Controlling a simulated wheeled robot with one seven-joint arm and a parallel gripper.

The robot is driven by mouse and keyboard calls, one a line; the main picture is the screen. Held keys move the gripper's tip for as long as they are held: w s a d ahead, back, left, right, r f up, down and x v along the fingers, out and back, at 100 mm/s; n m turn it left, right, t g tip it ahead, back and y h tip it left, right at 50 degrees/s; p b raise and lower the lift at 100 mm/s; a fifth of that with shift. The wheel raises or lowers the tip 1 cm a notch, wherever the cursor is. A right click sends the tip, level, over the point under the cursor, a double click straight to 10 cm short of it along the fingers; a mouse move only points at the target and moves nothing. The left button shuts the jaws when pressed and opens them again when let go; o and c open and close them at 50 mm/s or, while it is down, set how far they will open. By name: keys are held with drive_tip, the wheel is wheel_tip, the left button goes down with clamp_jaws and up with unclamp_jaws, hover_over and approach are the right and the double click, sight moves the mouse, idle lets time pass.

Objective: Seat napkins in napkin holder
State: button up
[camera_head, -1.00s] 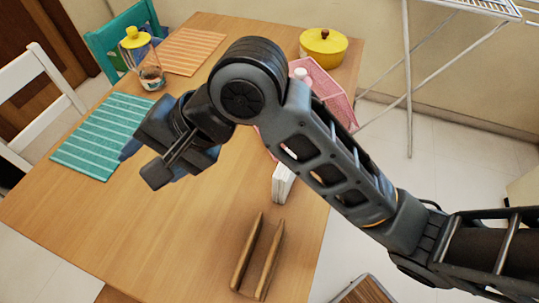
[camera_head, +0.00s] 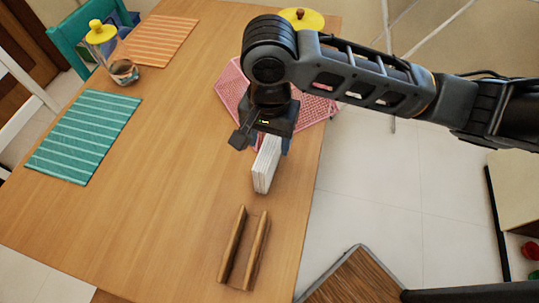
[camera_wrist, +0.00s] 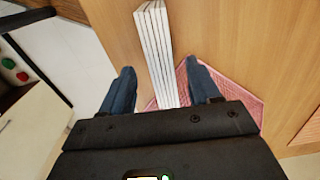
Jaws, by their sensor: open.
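The napkins (camera_head: 266,165) are a white upright stack near the table's right edge. The wooden napkin holder (camera_head: 257,250), with two parallel rails, stands nearer the front edge, apart from the napkins, and looks empty. My gripper (camera_head: 272,140) is at the far end of the napkins, pointing down. In the wrist view my gripper (camera_wrist: 160,68) is open, with blue fingers on either side of the line of the napkins (camera_wrist: 154,40). Gaps show between the stack and both fingers. The gripper body hides part of the stack.
A pink placemat (camera_head: 232,92) lies behind the napkins, partly hidden by my arm. A teal striped placemat (camera_head: 85,137), an orange placemat (camera_head: 162,42) and a glass jar (camera_head: 124,72) are at left. A yellow pot (camera_head: 302,17) is at the back. The table's middle is clear.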

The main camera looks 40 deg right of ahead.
sight(269, 145)
wheel_tip(269, 145, down, 4)
drive_tip(key=shift+w+d, duration=0.1)
drive_tip(key=shift+w, duration=0.05)
drive_tip(key=shift+c, duration=0.3)
drive_tip(key=c, duration=1)
drive_tip(key=shift+r, duration=0.1)
